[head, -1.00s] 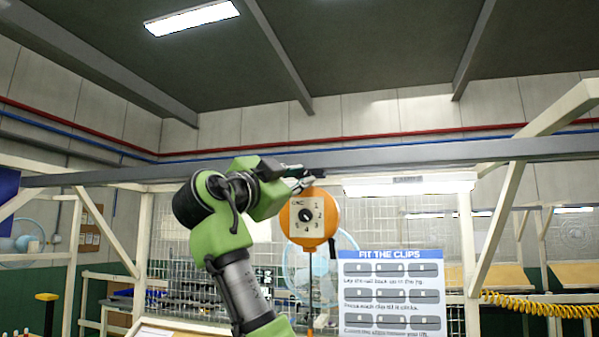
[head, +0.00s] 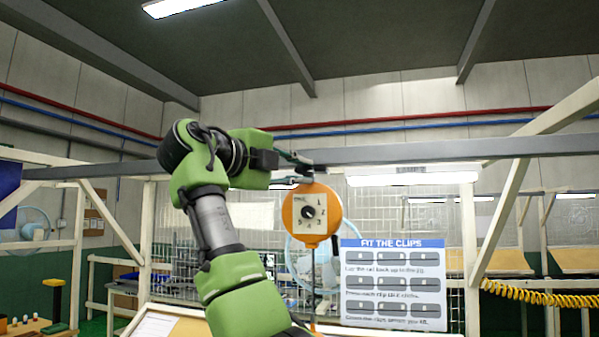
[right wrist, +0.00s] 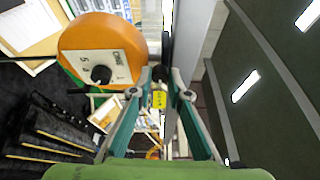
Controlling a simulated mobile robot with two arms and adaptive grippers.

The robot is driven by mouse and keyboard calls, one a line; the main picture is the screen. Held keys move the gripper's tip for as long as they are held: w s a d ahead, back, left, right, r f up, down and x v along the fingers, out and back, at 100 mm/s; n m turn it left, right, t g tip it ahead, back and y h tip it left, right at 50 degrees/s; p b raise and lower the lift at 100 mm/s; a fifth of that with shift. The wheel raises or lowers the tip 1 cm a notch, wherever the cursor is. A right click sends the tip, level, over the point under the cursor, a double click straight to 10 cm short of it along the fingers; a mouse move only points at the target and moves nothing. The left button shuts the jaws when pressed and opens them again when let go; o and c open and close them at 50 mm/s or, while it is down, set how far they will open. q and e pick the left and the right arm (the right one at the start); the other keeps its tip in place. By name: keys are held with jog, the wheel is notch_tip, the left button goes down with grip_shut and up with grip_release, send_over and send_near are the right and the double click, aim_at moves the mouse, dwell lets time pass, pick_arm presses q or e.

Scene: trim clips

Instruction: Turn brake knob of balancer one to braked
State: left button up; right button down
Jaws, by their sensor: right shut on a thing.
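The balancer is a round orange drum (head: 330,200) hanging under a grey overhead beam. It carries a pale numbered plate (head: 310,225) with a black dial in its middle. My right gripper (head: 303,171) reaches in from the left, level with the top of the drum. In the right wrist view, the drum (right wrist: 80,35) is left of my right gripper (right wrist: 159,76). The fingertips are close around a small dark part beside the drum, which looks like the brake knob (right wrist: 160,73). The fingers hide most of it, and its setting cannot be read. My left gripper is out of view.
The grey beam (head: 430,150) runs just above and behind the drum. A sign on fitting clips (head: 393,285) stands to the lower right. A yellow coiled hose (head: 535,305) hangs at the far right. A wire mesh panel and a fan are behind.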

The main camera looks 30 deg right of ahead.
jog(key=shift+f+m+y, duration=0.1)
jog(key=shift+m+y, duration=0.2)
jog(key=shift+m, duration=0.2)
jog(key=c, duration=2)
grip_release()
jog(key=shift+o, duration=0.4)
jog(key=v, duration=1.2)
